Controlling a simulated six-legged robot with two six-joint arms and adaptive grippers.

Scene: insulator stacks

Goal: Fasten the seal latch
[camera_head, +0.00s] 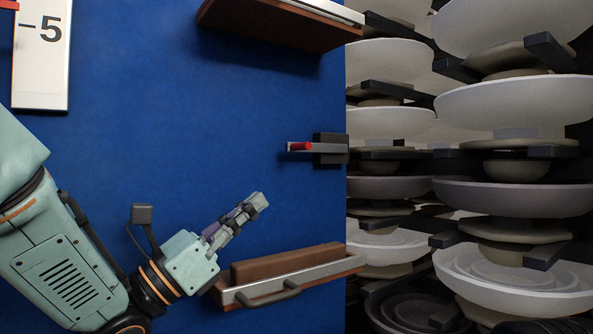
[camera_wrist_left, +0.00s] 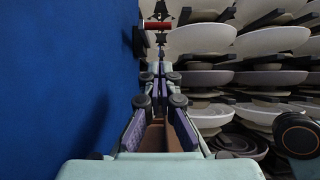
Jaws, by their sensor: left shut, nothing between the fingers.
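The seal latch (camera_head: 318,149) sits on the right edge of the blue panel in the head view. It has a grey bar, a dark block and a red handle (camera_head: 300,146) at its left end. The red handle (camera_wrist_left: 158,25) also shows at the top of the left wrist view, ahead of the fingers. My left gripper (camera_head: 258,201) is shut and empty, below and left of the latch, apart from it. Its fingertips (camera_wrist_left: 160,72) come together in the left wrist view. My right gripper is not in view.
The blue panel (camera_head: 180,110) fills the left. A brown ledge with a metal rail and handle (camera_head: 270,298) juts out below my gripper; another brown ledge (camera_head: 275,25) is above. Stacks of pale insulator discs (camera_head: 515,105) stand at right. A white sign (camera_head: 40,60) is upper left.

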